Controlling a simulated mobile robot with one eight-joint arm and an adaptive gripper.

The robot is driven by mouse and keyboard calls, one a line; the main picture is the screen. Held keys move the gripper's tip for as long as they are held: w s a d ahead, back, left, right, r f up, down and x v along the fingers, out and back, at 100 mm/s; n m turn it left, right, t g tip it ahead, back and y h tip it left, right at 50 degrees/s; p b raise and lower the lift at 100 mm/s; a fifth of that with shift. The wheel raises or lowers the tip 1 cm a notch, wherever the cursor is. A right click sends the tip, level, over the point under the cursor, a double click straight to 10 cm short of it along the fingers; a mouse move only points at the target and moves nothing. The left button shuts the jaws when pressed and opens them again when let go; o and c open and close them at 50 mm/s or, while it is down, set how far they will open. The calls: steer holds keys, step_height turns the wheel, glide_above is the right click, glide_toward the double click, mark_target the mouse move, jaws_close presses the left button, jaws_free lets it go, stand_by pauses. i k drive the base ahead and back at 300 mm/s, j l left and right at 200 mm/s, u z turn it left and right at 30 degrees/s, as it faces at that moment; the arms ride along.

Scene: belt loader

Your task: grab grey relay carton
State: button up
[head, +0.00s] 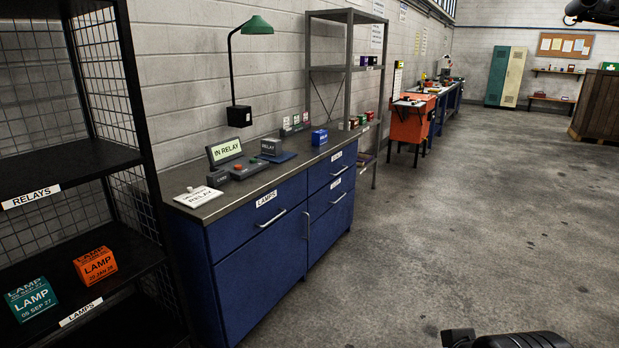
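The grey relay carton (278,148) stands on the blue cabinet's worktop in the head view, its label reading RELAY. It rests on or right beside a flat dark blue mat (288,157). A grey device with a lit display (226,150) reading IN RELAY stands just left of it. Dark parts of my own body show at the bottom right and top right edges. I cannot make out gripper fingers in either, and nothing of mine is near the carton.
A blue carton (319,137) stands right of the relay carton. A RELAY card (199,195) lies at the worktop's near end. A green lamp (257,26) overhangs the back. A black rack (75,180) with lamp cartons stands left. The concrete floor (450,230) is clear.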

mark_target(270, 146)
steer(key=i+l, duration=0.15)
steer(key=i, duration=0.4)
steer(key=i+l, duration=0.15)
steer(key=i, duration=0.4)
steer(key=i+l, duration=0.2)
steer(key=i, duration=0.4)
steer(key=i+l+z, duration=0.1)
steer(key=i, duration=0.45)
steer(key=i+l+u, duration=0.1)
steer(key=i+u, duration=0.3)
steer(key=i+l+u, duration=0.25)
steer(key=u, duration=0.2)
steer(key=i+l+u, duration=0.25)
steer(key=u, duration=0.15)
steer(key=i+l+u, duration=0.2)
steer(key=l+u, duration=0.25)
steer(key=i+l+u, duration=0.15)
steer(key=l+u, duration=0.7)
steer(key=i+l, duration=0.05)
steer(key=l, duration=0.05)
